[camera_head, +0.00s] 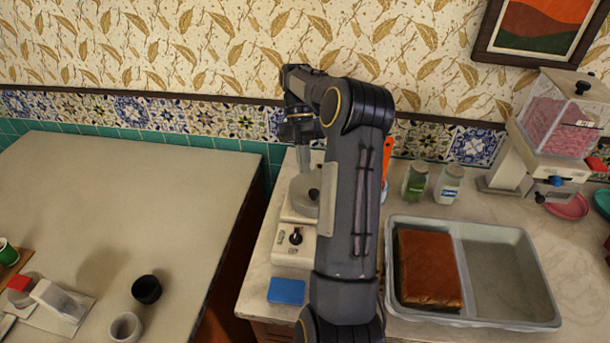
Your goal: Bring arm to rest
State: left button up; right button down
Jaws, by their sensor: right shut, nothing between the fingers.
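My right arm (350,200) rises from the bottom middle, bends near the wall and turns down on its left side. My right gripper (303,157) points down at the back, above a pale appliance (297,247) with a dark knob on its front. The gripper is shut and empty. Its fingertips are small and hard to make out against the appliance, and I cannot tell whether they touch it. The arm hides the appliance's right side. My left gripper is not in view.
A grey two-part tray (538,300) holds a brown block (428,268) in its left part. Two jars (416,182) and a dispenser (558,125) stand behind. A blue sponge (286,291) lies in front. On the left table are a black cup (146,289) and a grey cup (126,328).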

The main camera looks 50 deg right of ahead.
jog(key=p+v, duration=0.1)
jog(key=v, duration=0.3)
jog(key=s+a+r+m+t+h, duration=0.15)
jog(key=a+r+m, duration=0.25)
jog(key=a, duration=0.4)
jog(key=s+a+r+m+t+h, duration=0.1)
jog(key=s+a+r+m+t, duration=0.2)
jog(key=a, duration=0.6)
jog(key=s+a+f+m+t, duration=0.2)
jog(key=s+a+m+t, duration=0.1)
jog(key=a+m, duration=0.3)
jog(key=s+a+f+m+t+y, duration=0.1)
jog(key=s+a+f+m+t, duration=0.2)
jog(key=s+a+m, duration=0.3)
jog(key=a, duration=0.3)
jog(key=shift+m, duration=0.4)
